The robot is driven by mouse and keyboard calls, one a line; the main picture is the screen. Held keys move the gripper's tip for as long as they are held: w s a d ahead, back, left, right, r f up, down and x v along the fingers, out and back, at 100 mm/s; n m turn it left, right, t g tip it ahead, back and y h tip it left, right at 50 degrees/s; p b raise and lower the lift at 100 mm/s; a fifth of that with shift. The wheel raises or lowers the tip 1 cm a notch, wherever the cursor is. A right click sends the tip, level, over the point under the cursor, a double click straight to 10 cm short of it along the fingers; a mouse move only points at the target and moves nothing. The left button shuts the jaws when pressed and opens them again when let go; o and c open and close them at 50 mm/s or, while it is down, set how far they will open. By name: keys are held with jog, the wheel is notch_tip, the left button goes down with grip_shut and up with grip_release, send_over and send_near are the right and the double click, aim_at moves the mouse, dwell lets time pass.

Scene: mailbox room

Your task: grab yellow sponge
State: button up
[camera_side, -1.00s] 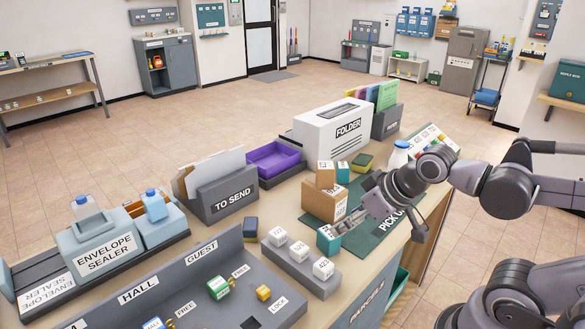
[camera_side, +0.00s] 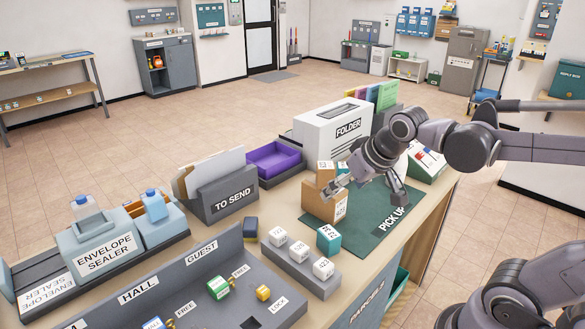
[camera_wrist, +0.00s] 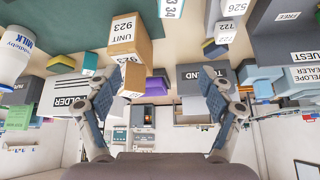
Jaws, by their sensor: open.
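My gripper (camera_side: 364,194) is open and empty above the green pick-up mat (camera_side: 370,226), beside the cardboard box stack (camera_side: 325,205). In the wrist view its two fingers (camera_wrist: 160,78) are spread wide with nothing between the tips. A small green block with a yellowish edge (camera_wrist: 88,62) lies left of the cardboard box in the wrist view, beyond the left fingertip; it looks like the sponge, but I cannot tell for sure. In the side view that spot is hidden behind my gripper. A dark blue sponge-like block with a yellow edge (camera_wrist: 213,48) shows at the right.
The folder machine (camera_side: 335,132) stands behind the stack. A teal cube (camera_side: 328,239) and white numbered cubes (camera_side: 300,252) are in front. A milk bottle (camera_wrist: 14,55) is at the left of the wrist view. The right part of the mat is clear.

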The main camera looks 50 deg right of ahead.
jog(key=w+d+m+g+h, duration=0.2)
jog(key=w+d+m, duration=0.2)
jog(key=w+d, duration=0.45)
jog(key=w+d+m+g+h, duration=0.1)
jog(key=w+d+m, duration=0.4)
jog(key=d, duration=0.6)
jog(key=w+d+f+m, duration=0.1)
jog(key=d+f, duration=0.2)
jog(key=d, duration=0.2)
jog(key=w+d+f+m+g+h, duration=0.1)
jog(key=w+d+f, duration=0.1)
jog(key=d+f, duration=0.2)
jog(key=w+d+f+m+g, duration=0.1)
jog(key=d+f+m, duration=0.1)
jog(key=d, duration=0.4)
jog(key=shift+w+d+f+h, duration=0.1)
jog(key=shift+d+f+h, duration=0.05)
jog(key=shift+f, duration=0.3)
jog(key=shift+w+d+f+h, duration=0.1)
jog(key=shift+f+h, duration=0.05)
jog(key=shift+f, duration=0.3)
jog(key=shift+d+x, duration=0.15)
jog(key=shift+x, duration=1.4)
jog(key=shift+d+x, duration=0.2)
jog(key=shift+x, duration=1.4)
jog(key=shift+s+r, duration=0.1)
jog(key=shift+r, duration=0.15)
jog(key=c, duration=0.8)
